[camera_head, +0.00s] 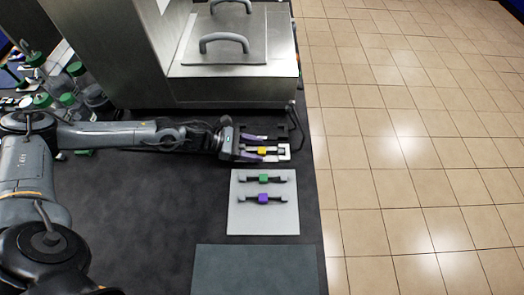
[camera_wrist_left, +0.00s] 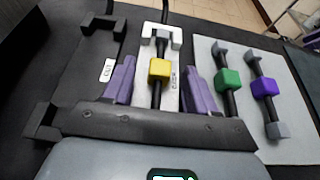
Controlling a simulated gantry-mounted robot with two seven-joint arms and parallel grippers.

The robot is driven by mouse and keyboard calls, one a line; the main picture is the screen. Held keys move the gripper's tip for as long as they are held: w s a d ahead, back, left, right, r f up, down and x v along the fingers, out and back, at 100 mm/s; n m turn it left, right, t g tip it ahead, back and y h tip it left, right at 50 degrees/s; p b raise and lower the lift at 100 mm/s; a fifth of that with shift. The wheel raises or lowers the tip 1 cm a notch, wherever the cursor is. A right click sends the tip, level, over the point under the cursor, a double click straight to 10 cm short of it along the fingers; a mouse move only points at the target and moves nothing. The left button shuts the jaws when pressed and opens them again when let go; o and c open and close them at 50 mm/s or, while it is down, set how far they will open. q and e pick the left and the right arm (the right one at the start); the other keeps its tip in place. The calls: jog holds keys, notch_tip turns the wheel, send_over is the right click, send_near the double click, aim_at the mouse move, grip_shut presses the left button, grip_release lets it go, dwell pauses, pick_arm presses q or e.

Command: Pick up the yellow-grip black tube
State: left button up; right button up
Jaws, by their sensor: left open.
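The yellow-grip black tube (camera_head: 262,151) lies in a white holder (camera_head: 284,152) on the dark bench. In the left wrist view, its yellow grip (camera_wrist_left: 160,69) sits between the two purple fingers of my left gripper (camera_wrist_left: 158,82). The fingers stand apart with gaps on both sides of the tube. My left gripper (camera_head: 263,150) also shows in the head view, reaching in from the left over the holder. The near end of the tube is partly hidden by the gripper body. My right gripper is not in view.
A white plate (camera_head: 240,216) holds a green-grip tube (camera_head: 264,179) and a purple-grip tube (camera_head: 263,198) close by. An empty black holder (camera_wrist_left: 101,38) stands on the other side. A steel machine (camera_head: 235,85) stands behind. Green-capped bottles (camera_head: 68,100) stand at the left.

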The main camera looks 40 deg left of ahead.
pick_arm(q)
jog(key=shift+w+d+f, duration=0.1)
jog(key=shift+w+d, duration=0.1)
grip_shut()
dwell(0.3)
